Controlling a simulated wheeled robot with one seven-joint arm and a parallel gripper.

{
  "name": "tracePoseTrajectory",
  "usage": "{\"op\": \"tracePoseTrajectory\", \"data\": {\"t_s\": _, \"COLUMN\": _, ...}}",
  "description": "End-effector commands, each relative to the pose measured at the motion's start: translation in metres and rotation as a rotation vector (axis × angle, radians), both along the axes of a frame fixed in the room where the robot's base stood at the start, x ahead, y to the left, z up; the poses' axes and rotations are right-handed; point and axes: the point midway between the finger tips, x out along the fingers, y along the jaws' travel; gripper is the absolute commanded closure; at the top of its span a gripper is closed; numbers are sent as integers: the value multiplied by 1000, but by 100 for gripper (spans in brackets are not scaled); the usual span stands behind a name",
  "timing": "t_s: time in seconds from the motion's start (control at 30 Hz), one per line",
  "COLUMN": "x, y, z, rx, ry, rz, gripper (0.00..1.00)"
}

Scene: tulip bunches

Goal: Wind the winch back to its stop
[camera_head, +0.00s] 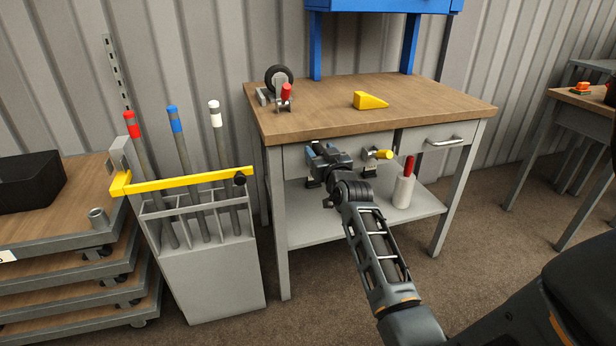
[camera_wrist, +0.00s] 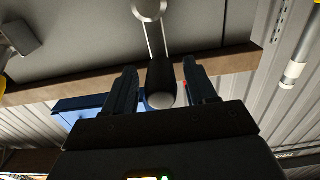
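The winch's crank shows in the wrist view: a round silver hub (camera_wrist: 149,8), two thin rods from it, and a black, round-ended handle (camera_wrist: 163,82). It is on the grey front of the workbench, and in the head view my gripper hides it. My gripper (camera_head: 322,152) is at the left part of the bench front, just below the top. In the wrist view its two fingers (camera_wrist: 161,88) stand on either side of the black handle, and a narrow gap shows on the left. The gripper looks open around the handle. The winch's stop cannot be made out.
The bench top (camera_head: 440,98) holds a wheeled device (camera_head: 279,76) with a red grip and a yellow wedge (camera_head: 370,100). A yellow knob (camera_head: 384,154) and a white cylinder (camera_head: 404,190) are right of my gripper. A pole rack with a yellow bar (camera_head: 190,180) stands left.

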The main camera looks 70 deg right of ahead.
Motion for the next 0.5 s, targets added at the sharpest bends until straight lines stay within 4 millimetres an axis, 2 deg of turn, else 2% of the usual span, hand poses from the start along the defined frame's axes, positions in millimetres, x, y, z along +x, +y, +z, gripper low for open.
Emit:
{"op": "tracePoseTrajectory", "data": {"t_s": 0.3, "x": 0, "y": 1, "z": 0, "rx": 0, "ry": 0, "rz": 1, "gripper": 36}}
{"op": "tracePoseTrajectory", "data": {"t_s": 0.5, "x": -9, "y": 13, "z": 0, "rx": 1, "ry": 1, "rz": 2, "gripper": 36}}
